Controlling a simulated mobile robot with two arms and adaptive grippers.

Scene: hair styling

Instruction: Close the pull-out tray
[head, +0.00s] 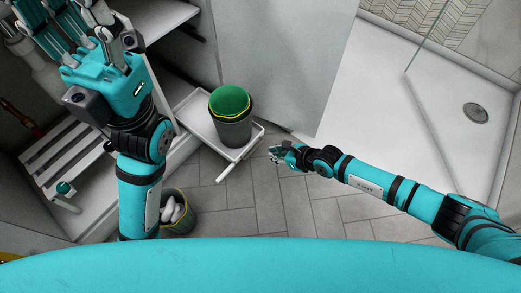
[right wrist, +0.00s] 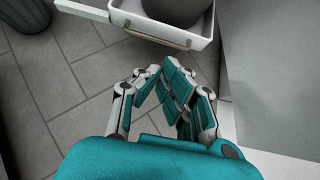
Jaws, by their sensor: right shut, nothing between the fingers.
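The white pull-out tray (head: 190,112) sticks out from the cabinet at the center-left in the head view. A dark bin with a green lid (head: 230,103) stands on it. In the right wrist view the tray's front wall (right wrist: 150,30) with a handle is at the top, just beyond my fingers. My right gripper (head: 274,153) is shut and empty, a little apart from the front of the tray; its fingers are drawn together in the right wrist view (right wrist: 160,72). My left gripper (head: 72,30) is raised at the upper left, fingers spread open and empty, away from the tray.
A small open bin with white contents (head: 175,211) stands on the floor near my left arm. A white slatted rack (head: 65,158) is at the left. A grey panel (head: 285,70) rises behind the tray. Grey tiled floor (head: 230,205) is clear in front.

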